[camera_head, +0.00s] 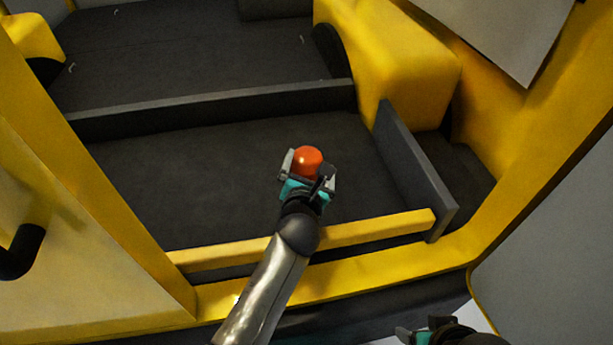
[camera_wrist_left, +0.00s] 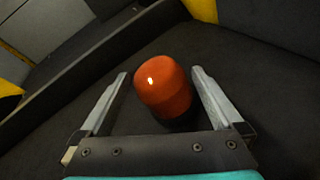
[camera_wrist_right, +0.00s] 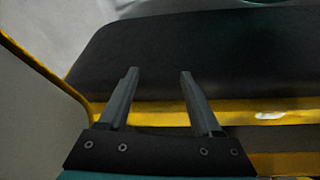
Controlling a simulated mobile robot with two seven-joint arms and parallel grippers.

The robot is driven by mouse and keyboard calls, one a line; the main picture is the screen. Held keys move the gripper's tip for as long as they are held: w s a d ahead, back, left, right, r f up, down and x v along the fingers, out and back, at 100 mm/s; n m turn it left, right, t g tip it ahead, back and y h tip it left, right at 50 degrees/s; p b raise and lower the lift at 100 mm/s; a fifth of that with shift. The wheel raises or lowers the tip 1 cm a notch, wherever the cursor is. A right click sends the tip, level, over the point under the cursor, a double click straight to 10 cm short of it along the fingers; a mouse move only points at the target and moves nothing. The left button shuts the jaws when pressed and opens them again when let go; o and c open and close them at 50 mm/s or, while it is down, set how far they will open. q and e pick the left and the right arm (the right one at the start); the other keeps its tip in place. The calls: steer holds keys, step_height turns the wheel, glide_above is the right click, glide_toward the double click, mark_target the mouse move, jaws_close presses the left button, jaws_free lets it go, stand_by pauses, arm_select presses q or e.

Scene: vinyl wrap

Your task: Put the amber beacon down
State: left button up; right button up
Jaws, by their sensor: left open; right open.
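The amber beacon (camera_head: 308,160), an orange-red dome with a dark base, is on the dark floor of the front compartment of the yellow vehicle. It looks slightly tilted in the left wrist view (camera_wrist_left: 163,88). My left gripper (camera_head: 306,168) is open around the beacon. In the left wrist view its two fingers (camera_wrist_left: 160,85) stand on either side with a gap to each. The beacon's underside is partly hidden. My right gripper (camera_wrist_right: 157,75) is open and empty. In the head view only part of it (camera_head: 425,332) shows at the bottom edge, outside the vehicle.
A low dark divider (camera_head: 215,108) runs behind the compartment and a dark panel (camera_head: 410,165) stands on its right. A yellow front sill (camera_head: 370,229) lies under my left arm. The dark floor (camera_head: 200,185) left of the beacon is clear.

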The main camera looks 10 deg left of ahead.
arm_select(q)
steer(key=a+p+v, duration=0.1)
steer(key=p+v, duration=0.2)
steer(key=v, duration=0.5)
steer(key=shift+s+d+r, duration=0.2)
steer(key=shift+s+d, duration=0.05)
steer(key=shift+d, duration=0.25)
arm_select(e)
step_height(320, 180, down, 7)
steer(key=s+g, duration=0.1)
steer(key=shift+s+f, duration=0.15)
steer(key=shift+f, duration=0.05)
stand_by(1.4)
